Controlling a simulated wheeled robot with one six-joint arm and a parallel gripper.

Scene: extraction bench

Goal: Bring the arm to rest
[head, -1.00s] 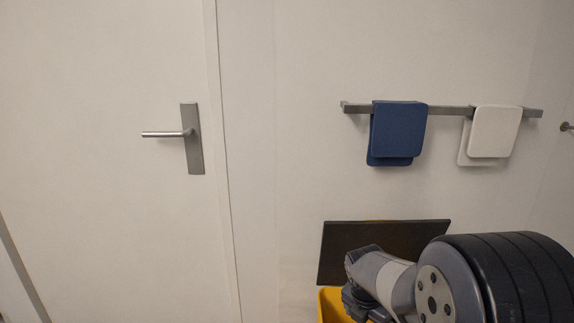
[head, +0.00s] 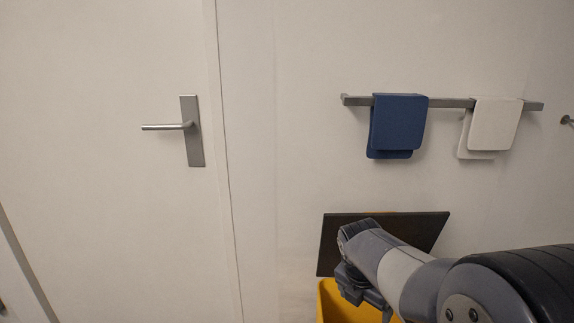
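My arm reaches in from the bottom right of the head view, in front of a dark panel and a yellow bin. The gripper end (head: 362,283) is small and dark, partly hidden by my own arm links, and sits over the yellow bin in the picture. Its fingers cannot be made out, so I cannot tell whether it is open or shut. I see nothing held in it.
A yellow bin (head: 330,301) stands at the bottom, with a dark panel (head: 340,240) behind it. A rail (head: 449,102) on the wall carries a blue cloth (head: 398,123) and a white cloth (head: 494,125). A closed-looking door with a handle (head: 193,130) is at left.

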